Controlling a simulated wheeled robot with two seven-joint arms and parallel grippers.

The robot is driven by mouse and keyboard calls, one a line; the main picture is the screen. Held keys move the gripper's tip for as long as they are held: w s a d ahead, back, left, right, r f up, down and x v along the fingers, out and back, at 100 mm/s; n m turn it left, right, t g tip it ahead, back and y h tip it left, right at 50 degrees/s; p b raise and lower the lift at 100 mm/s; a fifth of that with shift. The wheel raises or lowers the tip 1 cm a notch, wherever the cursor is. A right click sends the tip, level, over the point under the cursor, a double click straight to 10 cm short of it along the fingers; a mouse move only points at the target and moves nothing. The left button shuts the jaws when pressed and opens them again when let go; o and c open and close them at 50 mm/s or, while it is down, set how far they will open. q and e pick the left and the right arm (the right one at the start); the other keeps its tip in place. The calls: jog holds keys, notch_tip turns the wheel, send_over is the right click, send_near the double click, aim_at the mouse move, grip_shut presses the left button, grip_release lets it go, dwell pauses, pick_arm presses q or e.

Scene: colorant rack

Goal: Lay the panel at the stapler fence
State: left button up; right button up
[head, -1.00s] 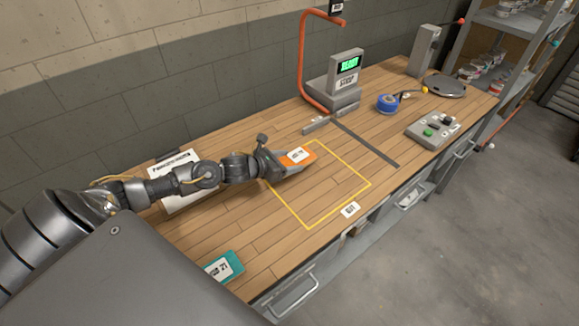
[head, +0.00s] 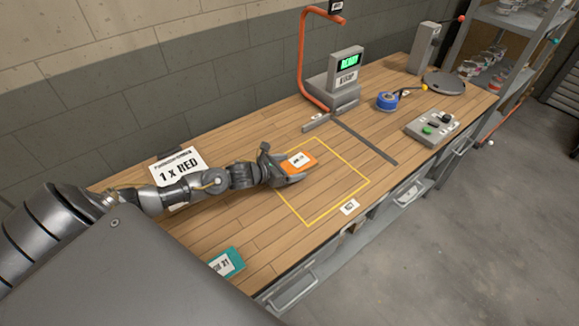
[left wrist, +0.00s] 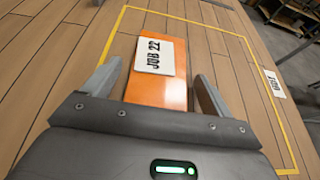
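An orange panel (head: 304,161) with a white JOB 22 label lies at the back of the yellow-outlined square on the bench. My left gripper (head: 290,166) is at the panel's near end. In the left wrist view, the fingers (left wrist: 157,85) stand open on either side of the orange panel (left wrist: 158,94), with a visible gap at each side. A stapler (head: 343,85) with a green READY screen stands behind the square. A short grey metal bar (head: 316,122), possibly the fence, lies at its foot. My right gripper is not in view.
A teal panel (head: 227,263) lies at the near front edge. A "1 x RED" card (head: 178,165) stands behind my left arm. A blue tape roll (head: 387,101) and a grey button box (head: 432,127) are at right. The yellow square (head: 334,196) is clear in front of the panel.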

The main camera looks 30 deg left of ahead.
pick_arm(q)
jog(key=shift+r, duration=0.25)
jog(key=b+v, duration=0.1)
jog(key=v, duration=0.4)
jog(key=b+v, duration=0.1)
jog(key=v, duration=0.4)
jog(key=shift+s+a+f, duration=0.1)
jog(key=shift+s, duration=0.25)
jog(key=shift+s+a+r, duration=0.2)
jog(key=shift+s+r, duration=0.2)
jog(key=shift+s, duration=0.1)
